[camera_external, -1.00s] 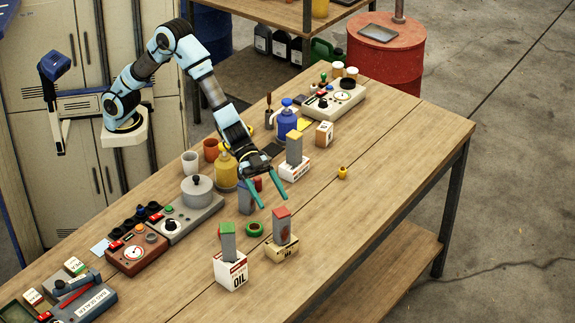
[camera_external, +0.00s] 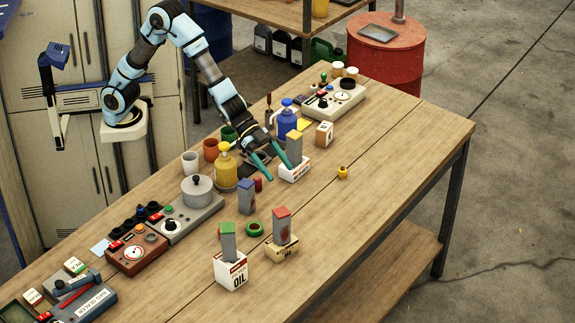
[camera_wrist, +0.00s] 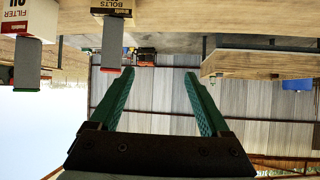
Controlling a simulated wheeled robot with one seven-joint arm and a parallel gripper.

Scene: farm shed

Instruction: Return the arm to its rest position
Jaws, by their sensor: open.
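My gripper (camera_external: 279,172) hangs over the workbench (camera_external: 350,215), its green fingers spread and empty. It is just left of and in front of the yellow-topped grey block (camera_external: 294,147) in the external view. My arm is folded up and bent down from its mount at the left. In the wrist view the open fingers (camera_wrist: 158,78) have nothing between them. That view is upside down, with the boxes at its top.
A blue-topped block (camera_external: 246,197), a green-topped block (camera_external: 228,240) on an OIL box (camera_external: 230,271) and a red-topped block (camera_external: 282,226) on a tan box stand nearby. A yellow bottle (camera_external: 226,168) and pot (camera_external: 197,192) stand left. The bench's right front is clear.

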